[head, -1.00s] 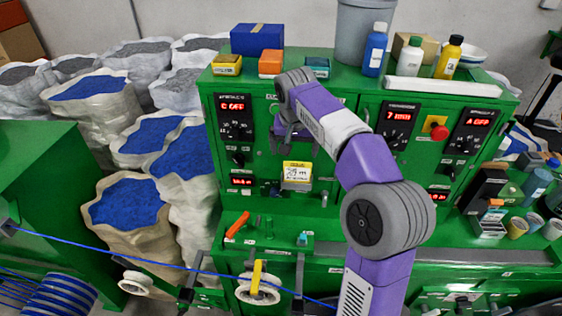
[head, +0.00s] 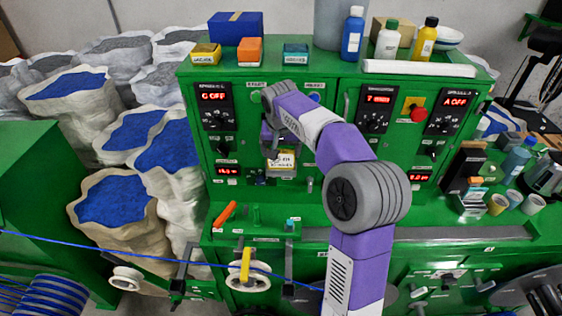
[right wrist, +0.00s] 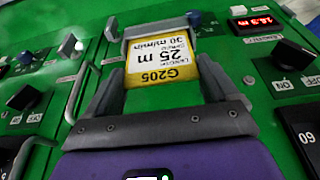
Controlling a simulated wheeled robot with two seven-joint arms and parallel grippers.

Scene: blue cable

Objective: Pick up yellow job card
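The yellow job card (head: 284,163), white with a yellow band and black print, stands at the front panel of the green machine. In the right wrist view the card (right wrist: 165,66) reads "G205" and "25 m" upside down. It sits by a pale holder edge. My right gripper (head: 274,150) is at the panel, partly covering the card in the head view. In the right wrist view my right gripper (right wrist: 162,82) is open, its fingers apart on either side of the card's near end. I cannot tell whether they touch it. My left gripper is not in view.
Knobs and red displays (head: 215,93) surround the card on the panel. A red emergency button (head: 418,113) is to the right. Bottles (head: 353,34) and boxes (head: 236,28) stand on top. A blue cable (head: 120,249) runs across below. An orange-handled tool (head: 224,214) lies on the ledge.

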